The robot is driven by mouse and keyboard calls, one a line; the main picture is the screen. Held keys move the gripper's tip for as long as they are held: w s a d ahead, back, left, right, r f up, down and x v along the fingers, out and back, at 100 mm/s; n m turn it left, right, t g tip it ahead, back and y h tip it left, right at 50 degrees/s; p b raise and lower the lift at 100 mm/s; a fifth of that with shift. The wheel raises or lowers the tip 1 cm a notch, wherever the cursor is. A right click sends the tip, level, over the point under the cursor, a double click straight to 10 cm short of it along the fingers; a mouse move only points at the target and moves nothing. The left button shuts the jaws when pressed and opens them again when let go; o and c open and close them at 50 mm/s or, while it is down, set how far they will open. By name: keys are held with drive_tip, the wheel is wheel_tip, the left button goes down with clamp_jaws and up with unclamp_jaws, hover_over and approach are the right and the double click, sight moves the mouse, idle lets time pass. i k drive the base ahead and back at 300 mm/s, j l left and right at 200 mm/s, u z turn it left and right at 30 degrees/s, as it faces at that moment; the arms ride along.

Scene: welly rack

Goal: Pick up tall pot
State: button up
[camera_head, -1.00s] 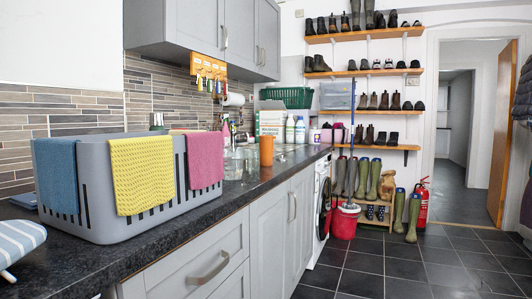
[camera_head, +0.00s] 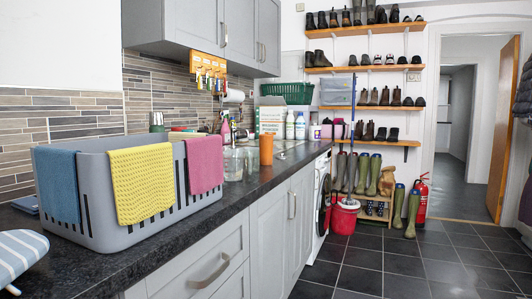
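A tall orange-brown pot (camera_head: 266,149) stands upright on the dark worktop, near its front edge, beyond the grey basket. It is the thing that best fits the tall pot. Clear glass jars (camera_head: 234,164) stand just to its left and closer to me. The pot's front is unobstructed in this view. My gripper is not in view, and no part of my arm shows.
A grey basket (camera_head: 118,236) with blue, yellow and pink cloths fills the near worktop (camera_head: 150,258). White bottles (camera_head: 300,127) stand beyond the pot. A red bucket (camera_head: 344,217) and boots stand on the floor; dark tiles to the right are clear.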

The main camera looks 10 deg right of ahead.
sight(265, 141)
drive_tip(key=i+l+u, duration=0.1)
drive_tip(key=i+l, duration=0.8)
drive_tip(key=i, duration=0.1)
